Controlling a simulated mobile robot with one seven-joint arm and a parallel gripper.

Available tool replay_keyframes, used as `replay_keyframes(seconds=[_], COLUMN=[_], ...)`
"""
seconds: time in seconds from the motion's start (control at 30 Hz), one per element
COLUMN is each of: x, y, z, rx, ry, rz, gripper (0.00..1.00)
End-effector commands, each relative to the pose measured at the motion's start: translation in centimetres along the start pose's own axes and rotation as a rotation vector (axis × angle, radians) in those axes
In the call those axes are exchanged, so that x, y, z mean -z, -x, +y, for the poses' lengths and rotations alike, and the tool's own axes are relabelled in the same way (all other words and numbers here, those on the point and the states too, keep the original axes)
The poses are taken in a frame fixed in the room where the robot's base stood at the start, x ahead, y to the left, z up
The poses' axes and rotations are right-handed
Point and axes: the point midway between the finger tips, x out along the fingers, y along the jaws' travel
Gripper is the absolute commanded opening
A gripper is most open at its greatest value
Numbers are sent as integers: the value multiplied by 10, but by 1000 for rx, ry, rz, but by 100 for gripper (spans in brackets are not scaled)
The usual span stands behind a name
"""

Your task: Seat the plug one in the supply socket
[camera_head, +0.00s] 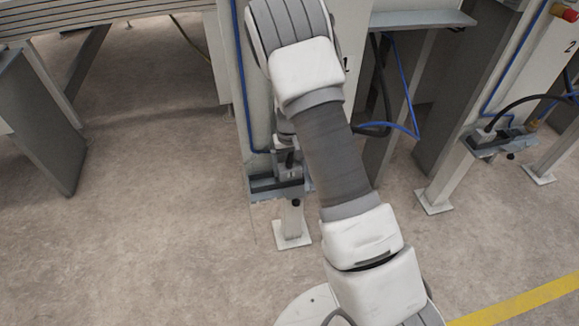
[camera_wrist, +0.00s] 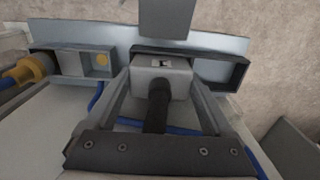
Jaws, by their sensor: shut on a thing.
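The plug one (camera_wrist: 158,73) is a light grey block with a black cable from its near side. A small dark mark shows on its top. My gripper (camera_wrist: 160,88) is shut on it, one finger on each side. The plug is at a dark open-fronted housing (camera_wrist: 222,72) on a grey-blue bracket, overlapping its left part. The plug hides its far end, so I cannot tell how deep it sits or whether it touches. In the head view, the plug (camera_head: 291,172) shows small at the bracket (camera_head: 262,184), and my arm hides most of the gripper.
A second housing with a yellow round spot (camera_wrist: 102,60) is left of the plug. A yellow connector (camera_wrist: 25,70) with a blue hose lies beside it. A grey block (camera_wrist: 166,16) stands beyond the plug. Another bracket (camera_head: 490,140) stands right. Open floor (camera_head: 140,220) lies left.

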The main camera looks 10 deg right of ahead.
Motion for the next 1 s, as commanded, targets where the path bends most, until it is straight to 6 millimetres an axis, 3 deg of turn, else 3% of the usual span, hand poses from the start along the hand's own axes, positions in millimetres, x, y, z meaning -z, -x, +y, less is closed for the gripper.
replay_keyframes(seconds=[0.03,0.07,0.13,0.43,0.8,1.0], x=[0,0,0,0,0,0], y=[-3,-3,-2,2,62,76], z=[0,0,0,0,0,0], rx=[0,0,0,0,0,1], ry=[0,0,0,0,0,0], rz=[0,-1,-1,0,2,0], gripper=[11,89,100,100,100,100])
